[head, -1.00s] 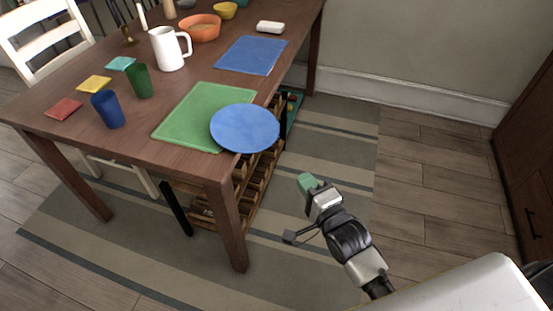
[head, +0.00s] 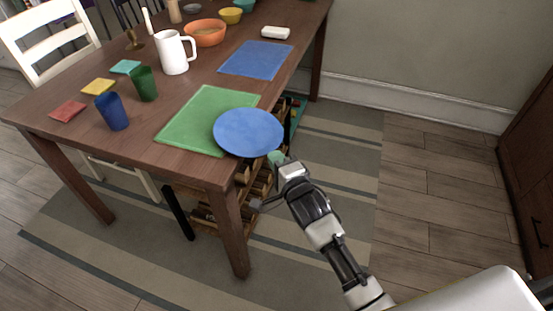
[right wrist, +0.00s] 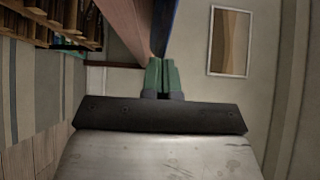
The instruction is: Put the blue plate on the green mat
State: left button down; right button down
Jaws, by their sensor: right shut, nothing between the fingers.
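The blue plate (head: 248,132) lies partly on the green mat (head: 190,122) at its right side and sticks out past the table's edge. My right gripper (head: 276,158) is just beside the plate's lower right rim in the head view. Its green fingertips are shut and empty. In the right wrist view the shut fingers (right wrist: 161,76) are in the middle, with the edge of the blue plate (right wrist: 163,28) just above them. I cannot tell whether they touch the rim. My left gripper is not in view.
The wooden table (head: 160,160) also bears a blue mat (head: 256,58), a white pitcher (head: 174,52), an orange bowl (head: 205,33), a blue cup (head: 112,111) and a green cup (head: 144,84). A rack (head: 262,185) stands under the table. The floor to the right is clear.

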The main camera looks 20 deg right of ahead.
jog(key=shift+a, duration=0.1)
jog(key=shift+w+a, duration=0.95)
jog(key=shift+a, duration=0.3)
